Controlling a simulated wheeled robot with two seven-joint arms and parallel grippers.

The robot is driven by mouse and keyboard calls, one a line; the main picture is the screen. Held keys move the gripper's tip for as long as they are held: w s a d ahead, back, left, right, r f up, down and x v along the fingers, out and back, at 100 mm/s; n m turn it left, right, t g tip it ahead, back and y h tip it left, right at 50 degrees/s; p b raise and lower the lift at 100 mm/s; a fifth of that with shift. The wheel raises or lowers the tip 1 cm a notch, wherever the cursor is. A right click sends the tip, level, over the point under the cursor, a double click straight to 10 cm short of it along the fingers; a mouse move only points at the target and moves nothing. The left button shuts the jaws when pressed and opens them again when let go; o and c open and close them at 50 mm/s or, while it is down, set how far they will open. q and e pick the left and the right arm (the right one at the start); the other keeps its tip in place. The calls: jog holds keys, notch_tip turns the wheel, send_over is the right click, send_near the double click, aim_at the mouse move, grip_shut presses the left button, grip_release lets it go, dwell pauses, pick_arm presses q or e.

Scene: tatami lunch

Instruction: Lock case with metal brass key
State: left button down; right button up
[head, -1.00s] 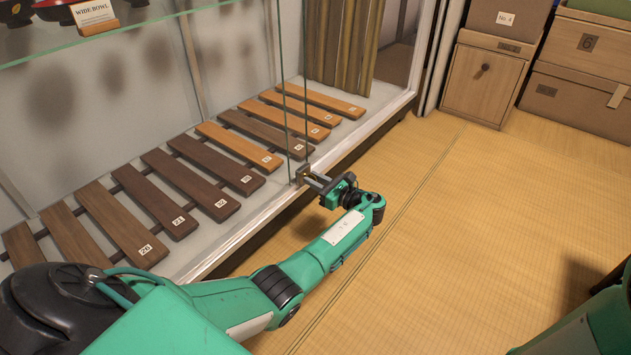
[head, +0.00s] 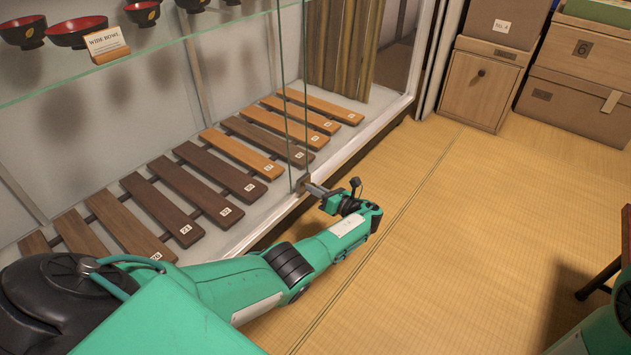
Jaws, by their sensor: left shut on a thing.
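The glass display case (head: 352,142) stands on the left, with numbered wooden slats on its floor. A small lock (head: 302,183) sits at the lower edge of its glass doors, where the panes meet. My left gripper (head: 318,190) is at this lock, its fingers reaching toward the glass edge. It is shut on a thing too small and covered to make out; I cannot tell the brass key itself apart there. Part of my right arm (head: 590,325) shows at the lower right edge; its gripper is out of view.
A glass shelf with red and black bowls (head: 75,30) and a "WIDE BOWL" card (head: 107,44) is in the case's upper part. Wooden boxes (head: 482,85) and (head: 572,100) stand at the back right. The tatami floor (head: 470,220) is clear in the middle.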

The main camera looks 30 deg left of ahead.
pick_arm(q)
jog(key=m+p, duration=0.1)
jog(key=m, duration=0.2)
jog(key=shift+r+m+p, duration=0.1)
jog(key=shift+m+p, duration=0.2)
jog(key=shift+m, duration=0.1)
jog(key=m, duration=0.3)
jog(key=shift+m, duration=0.4)
jog(key=shift+d+f+m, duration=0.1)
jog(key=shift+f+m, duration=0.1)
jog(key=shift+m, duration=2.5)
jog(key=c, duration=1.6)
grip_release()
